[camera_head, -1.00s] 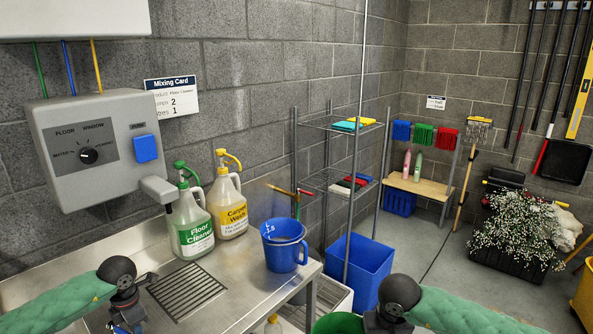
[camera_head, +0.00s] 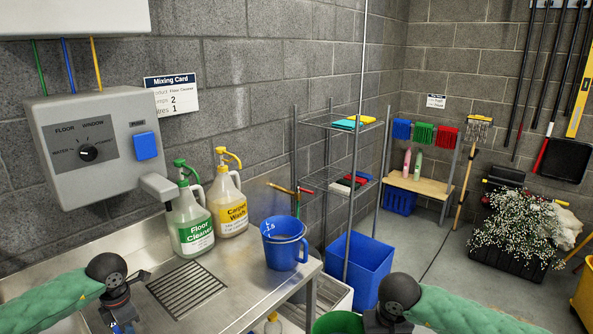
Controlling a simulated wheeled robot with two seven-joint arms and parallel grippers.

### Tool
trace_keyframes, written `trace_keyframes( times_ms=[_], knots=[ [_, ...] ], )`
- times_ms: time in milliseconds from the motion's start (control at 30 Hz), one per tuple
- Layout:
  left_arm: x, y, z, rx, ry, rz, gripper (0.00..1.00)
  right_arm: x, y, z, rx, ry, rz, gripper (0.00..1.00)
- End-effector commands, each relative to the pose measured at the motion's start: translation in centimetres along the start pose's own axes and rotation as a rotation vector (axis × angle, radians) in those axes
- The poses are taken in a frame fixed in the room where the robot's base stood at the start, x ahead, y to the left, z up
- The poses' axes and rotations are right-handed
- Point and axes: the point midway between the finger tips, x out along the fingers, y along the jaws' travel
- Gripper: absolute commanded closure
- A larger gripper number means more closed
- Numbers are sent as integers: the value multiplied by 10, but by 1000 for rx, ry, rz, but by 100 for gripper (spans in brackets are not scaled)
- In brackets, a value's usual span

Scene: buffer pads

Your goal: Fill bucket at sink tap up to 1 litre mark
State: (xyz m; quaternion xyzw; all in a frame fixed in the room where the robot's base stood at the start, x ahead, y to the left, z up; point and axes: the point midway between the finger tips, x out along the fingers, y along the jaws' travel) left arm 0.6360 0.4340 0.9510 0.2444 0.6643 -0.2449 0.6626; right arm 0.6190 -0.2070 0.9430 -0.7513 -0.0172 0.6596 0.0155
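A green bucket (camera_head: 338,322) shows only its top part at the bottom edge, beside my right gripper (camera_head: 384,322). I cannot tell whether that gripper touches it, and its fingertips are out of frame. The grey dispenser (camera_head: 88,150) on the wall has a dial, a blue push button (camera_head: 146,147) and a spout (camera_head: 158,187) over the steel sink (camera_head: 225,296). My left gripper (camera_head: 120,322) is over the left part of the sink, its fingers cut off or too small to read. A blue measuring jug (camera_head: 284,246) stands at the sink's right end. The bucket's litre marks are not visible.
Green-capped floor cleaner (camera_head: 190,222) and yellow-capped carpet wash (camera_head: 230,204) stand at the sink's back. A drain grate (camera_head: 187,289) lies in front. A wire rack (camera_head: 340,190) and blue bin (camera_head: 358,269) stand right of the sink.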

Motion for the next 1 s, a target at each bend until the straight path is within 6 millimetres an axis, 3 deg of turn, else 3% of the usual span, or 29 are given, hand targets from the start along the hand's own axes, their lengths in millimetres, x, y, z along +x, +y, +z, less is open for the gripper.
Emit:
trace_keyframes(
  times_ms=[500, 867, 1000],
  knots=[
    [-51, 0, 0, -1, -1, 2, 100, -11, -1, -2, 0, 3, -2, 100],
    [-52, -1, 1, 0, -3, -2, 100, -11, -1, -2, 0, 3, -2, 100],
    [-48, -12, 10, 10, -39, -32, 100, -10, -1, -2, 0, 3, -2, 100]
  ],
)
